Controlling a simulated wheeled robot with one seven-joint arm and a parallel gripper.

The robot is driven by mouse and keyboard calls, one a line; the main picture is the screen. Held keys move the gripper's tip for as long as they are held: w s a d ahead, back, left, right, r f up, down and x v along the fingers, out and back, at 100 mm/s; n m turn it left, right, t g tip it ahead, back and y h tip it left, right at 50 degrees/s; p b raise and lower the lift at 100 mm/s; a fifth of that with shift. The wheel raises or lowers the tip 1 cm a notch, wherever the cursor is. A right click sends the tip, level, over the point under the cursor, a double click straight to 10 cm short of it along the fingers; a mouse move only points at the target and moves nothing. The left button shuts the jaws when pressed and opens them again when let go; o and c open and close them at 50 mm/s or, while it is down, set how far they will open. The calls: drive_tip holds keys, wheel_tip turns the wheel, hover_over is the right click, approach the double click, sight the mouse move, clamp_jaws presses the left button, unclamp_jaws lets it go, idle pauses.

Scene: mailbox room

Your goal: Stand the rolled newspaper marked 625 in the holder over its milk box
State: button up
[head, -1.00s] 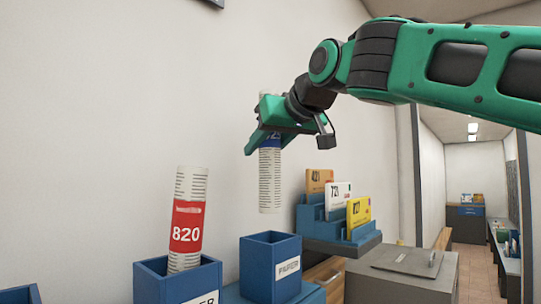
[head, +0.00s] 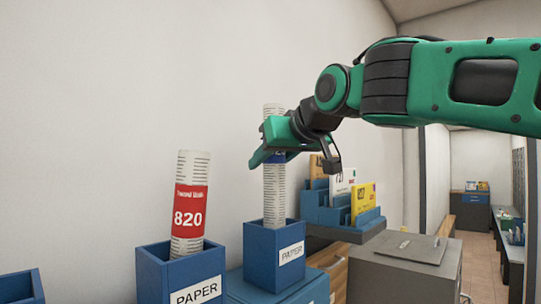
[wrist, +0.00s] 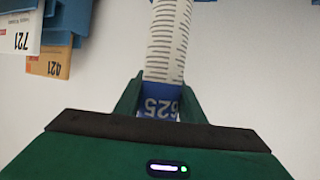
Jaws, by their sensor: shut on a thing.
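The rolled newspaper marked 625 (head: 274,195) is white with printed lines and a blue band. It stands upright, its lower end inside the blue holder labelled PAPER (head: 259,262). Whether it touches the holder's bottom is hidden. My gripper (head: 270,156) is shut on it around the blue band, from the right side. In the wrist view the newspaper (wrist: 166,45) runs up between my fingers, and 625 shows on the blue band, upside down. The milk box under this holder is hardly shown; a blue top (head: 300,296) lies beneath it.
Another newspaper marked 820 (head: 189,205), with a red band, leans slightly in a holder (head: 170,277) at left. A blue rack (head: 325,213) with numbered cards stands behind at right, near a grey cabinet (head: 405,272). A holder edge (head: 22,287) shows at lower left.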

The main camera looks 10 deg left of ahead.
drive_tip(key=shift+f, duration=3.75)
drive_tip(key=o, duration=1.2)
drive_tip(key=v, duration=1)
drive_tip(key=shift+s+d, duration=0.25)
drive_tip(key=shift+d, duration=0.05)
